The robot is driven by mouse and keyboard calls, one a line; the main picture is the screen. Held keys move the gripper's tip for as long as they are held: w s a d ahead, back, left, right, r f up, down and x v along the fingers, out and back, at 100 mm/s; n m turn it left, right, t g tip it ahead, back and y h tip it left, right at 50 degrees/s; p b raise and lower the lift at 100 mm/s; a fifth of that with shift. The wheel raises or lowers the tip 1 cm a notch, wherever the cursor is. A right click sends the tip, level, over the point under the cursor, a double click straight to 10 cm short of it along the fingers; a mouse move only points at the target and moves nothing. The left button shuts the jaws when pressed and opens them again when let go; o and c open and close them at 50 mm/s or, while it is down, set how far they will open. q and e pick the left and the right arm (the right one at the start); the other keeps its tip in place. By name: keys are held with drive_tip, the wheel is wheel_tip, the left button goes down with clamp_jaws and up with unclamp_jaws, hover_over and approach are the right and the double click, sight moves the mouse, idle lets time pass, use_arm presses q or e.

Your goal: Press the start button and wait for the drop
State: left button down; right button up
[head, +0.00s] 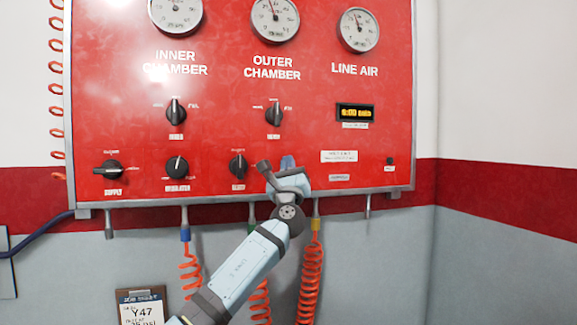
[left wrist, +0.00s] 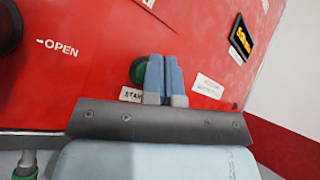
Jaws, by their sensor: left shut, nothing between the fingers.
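The green start button (left wrist: 137,72) shows in the left wrist view, partly hidden behind my left gripper's fingers, with a START label (left wrist: 130,94) below it. In the head view the button is hidden behind my left gripper (head: 288,162). The gripper's blue fingers (left wrist: 163,62) are closed together and empty, just beside the button and close to the red panel (head: 225,60); I cannot tell if they touch. The timer display (head: 355,112) is lit with yellow digits, too small to read surely. Three gauges hang above: inner chamber (head: 175,12), outer chamber (head: 275,18) and line air (head: 358,29).
Black knobs stand out from the panel, such as the supply knob (head: 112,170) and the regulator knob (head: 177,167). Orange coiled hoses (head: 311,275) hang below its lower edge. A clipboard (head: 143,307) is on the wall at lower left. The wall right of the panel is clear.

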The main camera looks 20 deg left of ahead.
use_arm(q)
drive_tip(key=shift+s+d, duration=0.1)
drive_tip(key=shift+s, duration=0.1)
drive_tip(key=shift+s, duration=0.1)
drive_tip(key=s+d, duration=0.1)
drive_tip(key=s+d+p, duration=0.1)
drive_tip(key=s, duration=0.1)
drive_tip(key=s+d+p, duration=0.1)
drive_tip(key=s, duration=0.1)
drive_tip(key=shift+d, duration=0.1)
idle(0.4)
idle(0.4)
